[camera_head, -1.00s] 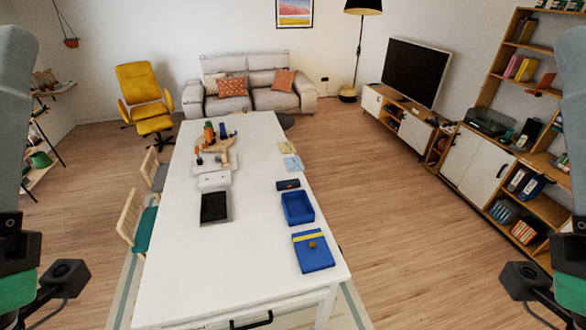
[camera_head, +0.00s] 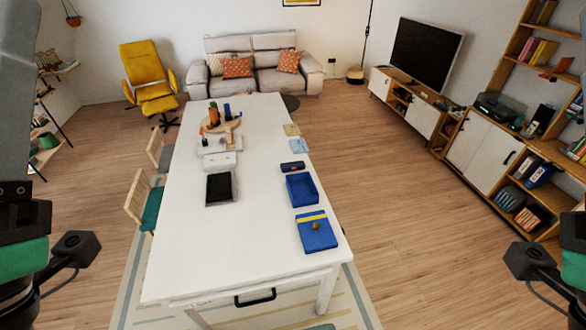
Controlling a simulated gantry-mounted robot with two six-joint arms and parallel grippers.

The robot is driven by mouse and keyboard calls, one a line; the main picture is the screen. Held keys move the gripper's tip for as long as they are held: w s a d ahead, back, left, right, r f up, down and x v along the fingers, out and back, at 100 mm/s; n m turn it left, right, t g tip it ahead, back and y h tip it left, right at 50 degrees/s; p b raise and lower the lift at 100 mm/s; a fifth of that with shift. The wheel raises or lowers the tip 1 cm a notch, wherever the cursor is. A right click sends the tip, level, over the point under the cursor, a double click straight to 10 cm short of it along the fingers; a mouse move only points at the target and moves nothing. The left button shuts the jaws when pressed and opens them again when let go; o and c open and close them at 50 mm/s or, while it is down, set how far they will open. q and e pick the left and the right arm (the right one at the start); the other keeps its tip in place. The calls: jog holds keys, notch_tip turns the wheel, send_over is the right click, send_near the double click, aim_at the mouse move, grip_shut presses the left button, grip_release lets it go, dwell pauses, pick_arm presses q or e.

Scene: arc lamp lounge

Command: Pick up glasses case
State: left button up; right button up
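A small dark navy case (camera_head: 292,166), which looks like the glasses case, lies on the right side of the long white table (camera_head: 260,240). It is just behind an open blue tray (camera_head: 315,200) and apart from it. Only a bit of my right arm (camera_head: 570,245) shows at the right edge. The fingers of both grippers are outside the picture. Both arms are well short of the case.
A blue box with a yellow stripe (camera_head: 316,235) sits near the table's front right corner. A black tray (camera_head: 219,188) and a white box (camera_head: 219,161) stand left of centre. Chairs (camera_head: 145,205) line the left side. Floor right of the table is clear.

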pick_arm(q)
jog(key=o, duration=0.8)
